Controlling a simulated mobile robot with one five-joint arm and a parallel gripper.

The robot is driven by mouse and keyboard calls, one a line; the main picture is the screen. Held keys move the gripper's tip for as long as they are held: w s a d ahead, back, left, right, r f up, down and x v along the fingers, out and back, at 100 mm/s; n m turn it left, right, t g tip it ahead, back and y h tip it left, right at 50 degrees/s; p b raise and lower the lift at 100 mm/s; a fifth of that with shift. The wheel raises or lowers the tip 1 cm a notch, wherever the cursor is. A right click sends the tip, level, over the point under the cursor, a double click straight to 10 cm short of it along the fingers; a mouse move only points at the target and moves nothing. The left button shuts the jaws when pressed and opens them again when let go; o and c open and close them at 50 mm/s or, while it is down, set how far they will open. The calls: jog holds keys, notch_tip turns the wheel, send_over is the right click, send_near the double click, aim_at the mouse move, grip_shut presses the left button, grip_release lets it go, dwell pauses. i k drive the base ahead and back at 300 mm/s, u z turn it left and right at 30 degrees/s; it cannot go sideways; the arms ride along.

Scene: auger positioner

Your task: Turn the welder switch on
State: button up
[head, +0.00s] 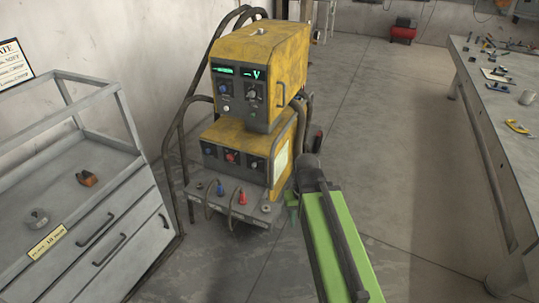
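The yellow welder (262,60) stands by the wall left of centre in the head view, an upper unit on a lower unit. The lower front has a blue control (209,150), a red control (232,157) and a dark knob (256,164). I cannot tell which is the switch. My green arm rises from the bottom; its dark end, with my gripper (307,168), is right of the lower unit. The fingers are not clear, and contact cannot be judged.
Cables loop beside the welder, and red and blue plugs (242,196) sit at its base. A grey drawer cabinet (105,240) stands left. A workbench (500,110) with tools is right. The floor (400,130) between welder and bench is mostly clear.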

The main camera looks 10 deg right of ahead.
aim_at(230, 157)
jog(key=u, duration=0.1)
jog(key=i, duration=0.9)
jog(key=z, duration=0.1)
jog(key=k, duration=1.1)
jog(key=u, duration=0.75)
jog(key=i, duration=1.45)
jog(key=u, duration=0.8)
